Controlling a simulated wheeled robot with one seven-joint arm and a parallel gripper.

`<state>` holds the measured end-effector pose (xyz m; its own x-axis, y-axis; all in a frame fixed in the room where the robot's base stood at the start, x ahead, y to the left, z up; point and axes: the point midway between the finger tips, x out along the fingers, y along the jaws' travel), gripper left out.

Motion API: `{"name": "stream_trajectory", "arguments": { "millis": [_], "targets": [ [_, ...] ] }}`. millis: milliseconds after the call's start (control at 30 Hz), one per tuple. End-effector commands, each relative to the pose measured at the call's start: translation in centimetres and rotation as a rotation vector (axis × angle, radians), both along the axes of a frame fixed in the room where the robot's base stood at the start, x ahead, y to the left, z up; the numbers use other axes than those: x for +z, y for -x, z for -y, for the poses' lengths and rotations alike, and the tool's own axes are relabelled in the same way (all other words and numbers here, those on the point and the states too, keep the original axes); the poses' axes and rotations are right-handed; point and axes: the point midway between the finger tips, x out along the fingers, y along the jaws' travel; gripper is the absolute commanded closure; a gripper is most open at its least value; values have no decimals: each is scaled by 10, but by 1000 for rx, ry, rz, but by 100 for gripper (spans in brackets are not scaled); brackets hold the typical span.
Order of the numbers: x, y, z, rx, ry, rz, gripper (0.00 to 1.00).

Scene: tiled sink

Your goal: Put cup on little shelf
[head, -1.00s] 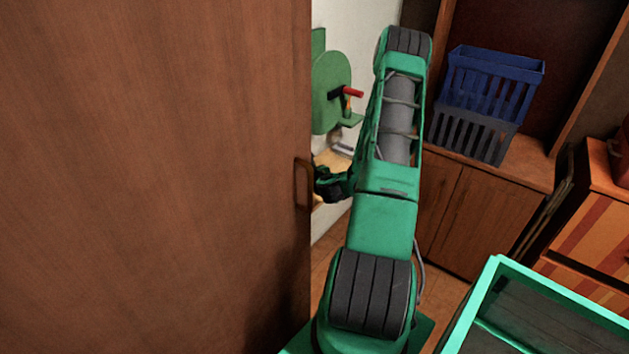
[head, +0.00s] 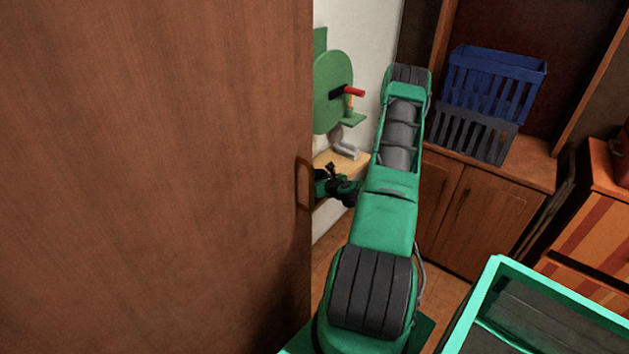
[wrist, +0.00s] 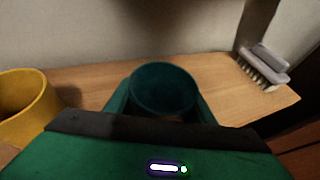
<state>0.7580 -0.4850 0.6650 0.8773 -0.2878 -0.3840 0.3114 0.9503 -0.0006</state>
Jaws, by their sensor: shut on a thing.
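In the wrist view, a dark green cup (wrist: 163,90), seen from above its open rim, stands between the fingers of my gripper (wrist: 162,108), which is shut on it. The cup is over a wooden shelf (wrist: 92,80); I cannot tell whether its base touches the wood. In the head view, my gripper (head: 326,184) is beside the large wooden door, near the wooden shelf (head: 348,163), and its tips are partly hidden.
A yellow cup (wrist: 28,105) stands on the shelf at left and a grey brush (wrist: 263,66) lies at right. The brown door (head: 150,180) with its handle (head: 302,184) fills the left. A blue crate (head: 495,82) sits on a cabinet (head: 470,215) at right.

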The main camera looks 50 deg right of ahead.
Motion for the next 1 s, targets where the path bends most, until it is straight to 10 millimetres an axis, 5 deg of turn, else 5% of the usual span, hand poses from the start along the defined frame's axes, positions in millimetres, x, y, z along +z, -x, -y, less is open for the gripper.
{"name": "stream_trajectory", "arguments": {
  "millis": [433,467,533,1000],
  "targets": [
    [-11,0,0,1,-1,0,73],
    [-11,0,0,1,0,0,49],
    [-11,0,-1,1,0,1,33],
    [-5,8,-3,0,-1,-1,33]
  ]
}}
